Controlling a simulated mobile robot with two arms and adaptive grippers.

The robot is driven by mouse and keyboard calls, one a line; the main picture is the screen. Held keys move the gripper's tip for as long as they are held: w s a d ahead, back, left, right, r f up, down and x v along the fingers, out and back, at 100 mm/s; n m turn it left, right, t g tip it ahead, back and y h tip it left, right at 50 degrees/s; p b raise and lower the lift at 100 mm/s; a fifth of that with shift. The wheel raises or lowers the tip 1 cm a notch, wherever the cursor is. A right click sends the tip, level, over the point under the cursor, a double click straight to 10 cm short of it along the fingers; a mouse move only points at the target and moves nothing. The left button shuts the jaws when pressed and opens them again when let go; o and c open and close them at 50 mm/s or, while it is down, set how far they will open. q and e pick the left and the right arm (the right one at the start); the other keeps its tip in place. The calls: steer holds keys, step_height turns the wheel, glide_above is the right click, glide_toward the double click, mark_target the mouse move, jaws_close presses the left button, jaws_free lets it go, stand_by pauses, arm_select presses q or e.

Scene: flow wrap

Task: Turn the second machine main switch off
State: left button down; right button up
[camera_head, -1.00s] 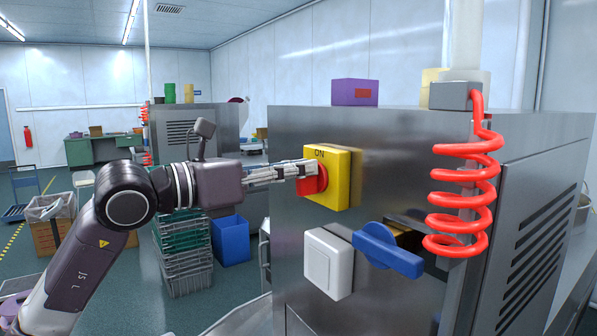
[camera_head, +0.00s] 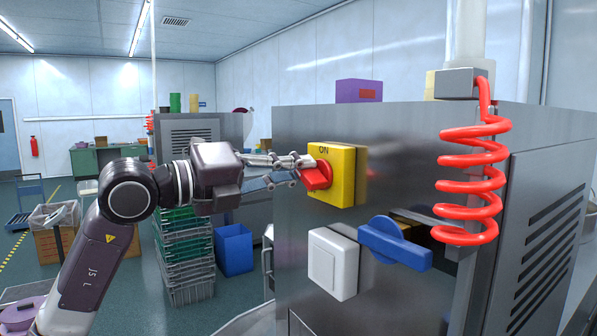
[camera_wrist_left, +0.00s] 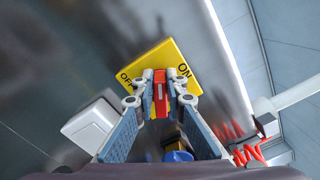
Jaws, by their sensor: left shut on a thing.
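The main switch is a yellow box (camera_head: 345,178) with a red knob (camera_head: 318,178) on the front of the steel machine cabinet (camera_head: 400,140). "ON" is printed at the top of the yellow face. My left gripper (camera_head: 305,172) comes in from the left and is shut on the red knob. In the left wrist view the red knob (camera_wrist_left: 160,92) sits between the two fingertips (camera_wrist_left: 160,100). There "OFF" shows left of the knob and "ON" right of it, on the yellow face (camera_wrist_left: 150,63). The knob looks tilted. My right gripper is not in view.
Below the switch are a white rocker switch (camera_head: 333,262) and a blue handle (camera_head: 395,243). A red coiled hose (camera_head: 470,190) hangs at the right. Stacked crates (camera_head: 188,260) and a blue bin (camera_head: 234,248) stand on the floor behind my left arm.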

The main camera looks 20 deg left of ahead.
arm_select(q)
steer(key=n, duration=0.3)
steer(key=f+n, duration=0.1)
steer(key=n, duration=0.1)
steer(key=shift+w+a+n+b, duration=0.1)
steer(key=shift+n+b, duration=0.2)
steer(key=shift+n, duration=0.1)
stand_by(0.3)
steer(key=shift+f, duration=0.1)
steer(key=c, duration=2)
jaws_free()
steer(key=shift+o, duration=0.2)
steer(key=shift+a, duration=0.1)
steer(key=v, duration=1.2)
steer(key=shift+w, duration=0.1)
